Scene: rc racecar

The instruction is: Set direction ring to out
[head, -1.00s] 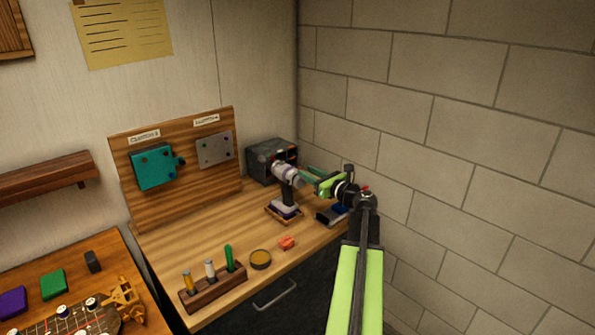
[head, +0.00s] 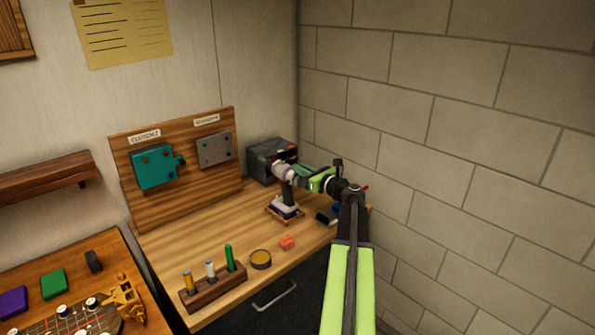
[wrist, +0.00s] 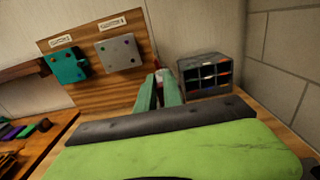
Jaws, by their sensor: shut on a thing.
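A power driver (head: 287,191) with a pale grey body and dark handle stands upright on its base (head: 284,211) near the back right of the bench. My gripper (head: 299,181) reaches it from the right, with its green fingertips at the upper body. The fingers are shut on part of the driver. In the wrist view, my gripper (wrist: 160,88) has a small whitish and red part showing at its tips, and the rest of the driver is hidden behind the fingers. The direction ring cannot be made out clearly, nor its setting.
A dark parts organizer (head: 265,161) stands behind the driver, near the brick wall. A wooden panel (head: 195,178) with teal and grey plates is at the back left. A tool rack (head: 213,289), a round tin (head: 260,259) and a red piece (head: 287,243) lie in front.

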